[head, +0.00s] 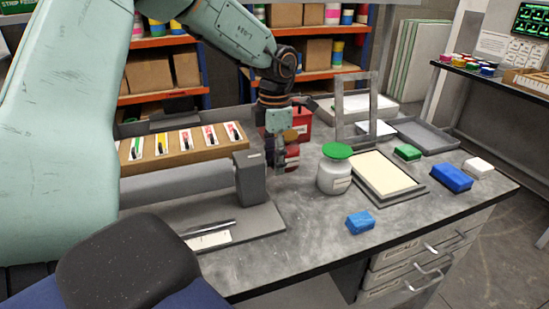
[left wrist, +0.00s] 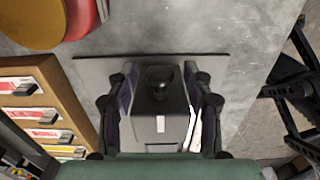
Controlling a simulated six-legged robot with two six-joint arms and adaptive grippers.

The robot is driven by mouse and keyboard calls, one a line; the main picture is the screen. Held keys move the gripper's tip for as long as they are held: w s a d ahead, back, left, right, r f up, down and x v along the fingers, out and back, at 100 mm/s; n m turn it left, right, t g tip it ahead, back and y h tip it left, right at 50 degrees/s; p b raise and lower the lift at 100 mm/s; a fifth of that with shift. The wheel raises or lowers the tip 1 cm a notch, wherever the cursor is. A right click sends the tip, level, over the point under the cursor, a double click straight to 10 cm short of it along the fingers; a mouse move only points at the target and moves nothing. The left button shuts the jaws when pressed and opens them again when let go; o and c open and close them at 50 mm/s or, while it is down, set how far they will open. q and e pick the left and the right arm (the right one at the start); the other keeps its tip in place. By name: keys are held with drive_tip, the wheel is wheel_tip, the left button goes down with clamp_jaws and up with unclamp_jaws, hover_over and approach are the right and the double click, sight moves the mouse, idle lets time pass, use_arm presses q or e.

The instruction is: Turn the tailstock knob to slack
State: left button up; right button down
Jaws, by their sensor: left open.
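The tailstock is a dark grey upright block (head: 249,178) at the right end of the grey fixture base on the bench. Its black round knob (left wrist: 160,82) shows in the left wrist view, in front of the block's face. My left gripper (head: 280,156) is just right of the tailstock in the head view. In the left wrist view its fingers (left wrist: 160,73) are apart, one on each side of the knob. I cannot tell whether either finger touches it. The knob is not clear in the head view. My right gripper is not in view.
A grey roller (head: 175,186) lies left of the tailstock. Behind is a wooden rack (head: 180,150) of labelled tools. A green-lidded jar (head: 334,174) and a blue block (head: 360,222) stand to the right.

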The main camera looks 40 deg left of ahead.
use_arm(q)
drive_tip(key=shift+s+d+r, duration=0.15)
drive_tip(key=shift+s, duration=0.05)
drive_tip(key=shift+w+a+f, duration=0.25)
drive_tip(key=shift+w+a, duration=0.05)
drive_tip(key=shift+w, duration=0.05)
drive_tip(key=shift+c, duration=2.1)
drive_tip(key=shift+s+d+r, duration=0.15)
drive_tip(key=shift+d, duration=0.05)
drive_tip(key=c, duration=0.3)
clamp_jaws()
